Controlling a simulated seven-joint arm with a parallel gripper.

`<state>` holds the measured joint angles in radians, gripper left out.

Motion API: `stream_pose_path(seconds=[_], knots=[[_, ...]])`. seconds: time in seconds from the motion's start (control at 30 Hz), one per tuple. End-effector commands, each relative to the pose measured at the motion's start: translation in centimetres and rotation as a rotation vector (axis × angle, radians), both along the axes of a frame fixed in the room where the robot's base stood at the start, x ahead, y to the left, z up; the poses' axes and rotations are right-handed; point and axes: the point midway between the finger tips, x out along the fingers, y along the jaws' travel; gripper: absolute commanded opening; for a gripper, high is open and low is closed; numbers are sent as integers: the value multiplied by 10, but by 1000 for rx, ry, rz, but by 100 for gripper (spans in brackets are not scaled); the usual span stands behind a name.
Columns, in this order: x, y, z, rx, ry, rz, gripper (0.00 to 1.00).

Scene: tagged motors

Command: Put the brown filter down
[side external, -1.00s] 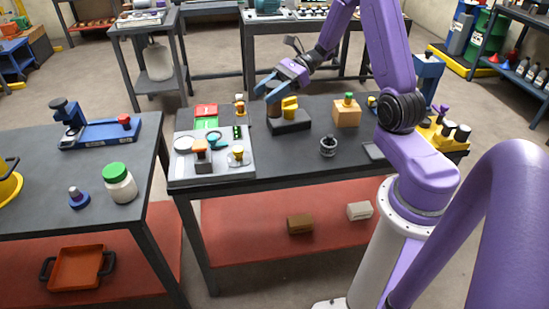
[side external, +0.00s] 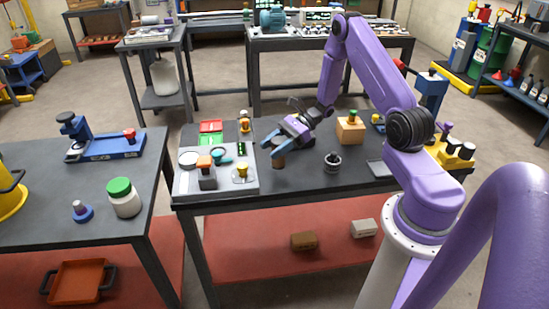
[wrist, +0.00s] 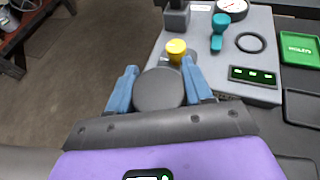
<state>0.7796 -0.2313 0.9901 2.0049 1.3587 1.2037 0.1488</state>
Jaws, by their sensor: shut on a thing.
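The brown filter (side external: 278,158) is a short cylinder held upright between the fingers of my gripper (side external: 280,146). It is over the middle bench, just right of the light grey panel. In the wrist view its dark round top (wrist: 158,90) sits between the two blue fingers of my gripper (wrist: 160,88). My gripper is shut on it. I cannot tell whether the filter's bottom touches the bench, because the gripper and the viewing angle hide the contact.
The grey panel (side external: 218,182) carries a yellow knob (side external: 242,170), gauges and small parts. A dark ribbed cup (side external: 332,163) stands to the right, with a tan box (side external: 350,131) behind it. Bare dark bench top (side external: 295,182) lies in front of the filter.

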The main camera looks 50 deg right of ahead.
Motion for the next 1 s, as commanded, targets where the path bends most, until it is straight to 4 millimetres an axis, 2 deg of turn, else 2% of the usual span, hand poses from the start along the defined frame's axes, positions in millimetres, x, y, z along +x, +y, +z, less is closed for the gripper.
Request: stream_pose_path(seconds=[0.3, 0.73, 0.77, 0.8, 0.83, 1.0], knots=[[0, 0, -33, 1, 3, 0, 19], [0, 0, -38, 0, 1, 0, 19], [0, 0, -38, -1, 1, 0, 57], [0, 0, -38, -1, 1, 0, 70], [0, 0, -38, -1, 1, 0, 76], [0, 0, -38, -1, 1, 0, 76]])
